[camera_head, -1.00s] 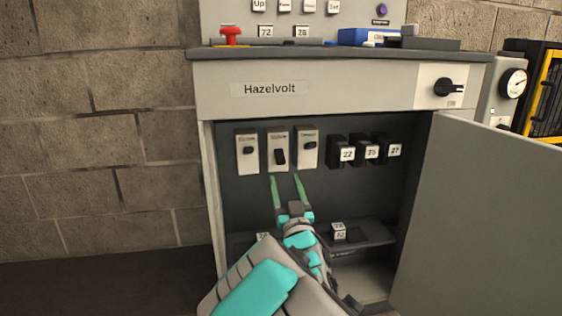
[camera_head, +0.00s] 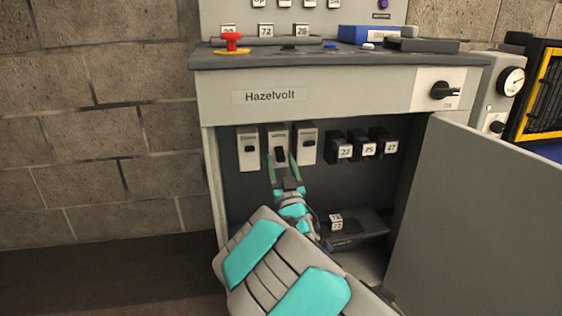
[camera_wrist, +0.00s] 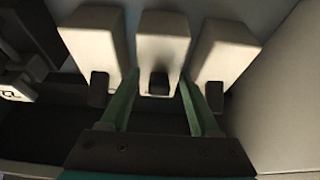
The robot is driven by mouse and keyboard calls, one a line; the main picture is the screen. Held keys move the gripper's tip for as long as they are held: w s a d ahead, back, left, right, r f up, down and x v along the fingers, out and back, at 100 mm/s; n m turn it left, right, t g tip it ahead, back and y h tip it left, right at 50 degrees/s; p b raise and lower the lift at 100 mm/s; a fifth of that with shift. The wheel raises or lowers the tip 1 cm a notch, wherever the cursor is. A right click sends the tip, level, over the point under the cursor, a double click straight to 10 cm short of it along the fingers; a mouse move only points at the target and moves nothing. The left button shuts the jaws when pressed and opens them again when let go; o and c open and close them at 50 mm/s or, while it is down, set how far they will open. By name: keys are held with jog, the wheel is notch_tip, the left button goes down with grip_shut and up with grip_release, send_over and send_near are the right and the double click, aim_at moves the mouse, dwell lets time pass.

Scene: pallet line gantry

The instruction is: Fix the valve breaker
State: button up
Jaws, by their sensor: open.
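Three pale breakers hang in a row inside the open cabinet (camera_head: 204,85): the left one (camera_head: 248,160), the middle one (camera_head: 278,133) and the right one (camera_head: 306,154). Their small labels are too blurred to read surely. The middle breaker's black toggle (camera_head: 280,154) sits lower and looks longer than the other two. My gripper (camera_head: 282,160) is open, its green fingers pointing up at the middle breaker. In the wrist view the middle breaker (camera_wrist: 162,45) and its dark toggle (camera_wrist: 158,84) lie between my fingertips (camera_wrist: 159,78). I cannot tell whether the fingers touch it.
Several black modules with number tags (camera_head: 343,151) hang right of the breakers. A shelf (camera_head: 365,226) below holds a tagged block (camera_head: 336,222). The open grey door (camera_head: 485,215) bounds the right. A red stop button (camera_head: 232,38) and a rotary switch (camera_head: 443,90) are above.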

grip_shut()
dwell(0.4)
